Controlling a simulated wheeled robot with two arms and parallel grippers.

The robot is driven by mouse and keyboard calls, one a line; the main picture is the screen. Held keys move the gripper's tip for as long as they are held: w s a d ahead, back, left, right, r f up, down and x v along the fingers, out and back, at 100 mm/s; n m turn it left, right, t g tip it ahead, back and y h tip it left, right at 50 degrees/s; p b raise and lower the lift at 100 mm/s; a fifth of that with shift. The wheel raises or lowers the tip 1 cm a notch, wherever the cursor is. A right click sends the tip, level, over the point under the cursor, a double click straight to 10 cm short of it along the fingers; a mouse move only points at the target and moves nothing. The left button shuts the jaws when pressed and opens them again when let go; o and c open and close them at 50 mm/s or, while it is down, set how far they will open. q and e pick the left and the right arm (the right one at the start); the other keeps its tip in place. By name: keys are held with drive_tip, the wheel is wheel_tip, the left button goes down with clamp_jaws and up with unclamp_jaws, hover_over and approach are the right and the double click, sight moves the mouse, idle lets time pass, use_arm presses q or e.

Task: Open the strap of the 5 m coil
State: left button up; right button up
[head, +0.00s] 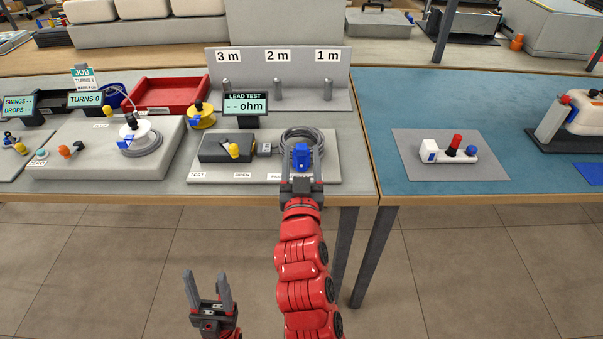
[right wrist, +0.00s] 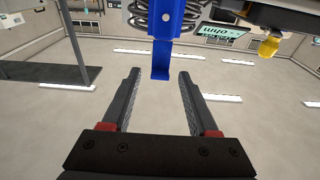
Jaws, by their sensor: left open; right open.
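A grey cable coil (head: 318,138) lies at the right end of the lead test board, with a blue strap (head: 301,157) on its near side. In the right wrist view, the coil (right wrist: 140,14) is cut off at the top and the strap (right wrist: 162,62) hangs down as a blue tab. My right gripper (head: 302,172) is open at the strap; its fingers (right wrist: 160,82) stand either side of the tab's end, with gaps visible. No 5 m marking is legible on the coil. My left gripper (head: 207,275) is open and empty, low in front of the table.
The lead test display (head: 246,105) reads "-- ohm" above a dark box with a yellow knob (head: 234,150). Pegs labelled 3 m, 2 m and 1 m (head: 278,90) stand behind. A winder (head: 85,155) is at left. A grey mat (head: 450,170) with a red-capped device lies right.

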drive_tip(key=s+f+p, duration=0.2)
drive_tip(key=s+p, duration=0.4)
drive_tip(key=s, duration=1.1)
drive_tip(key=shift+f, duration=0.1)
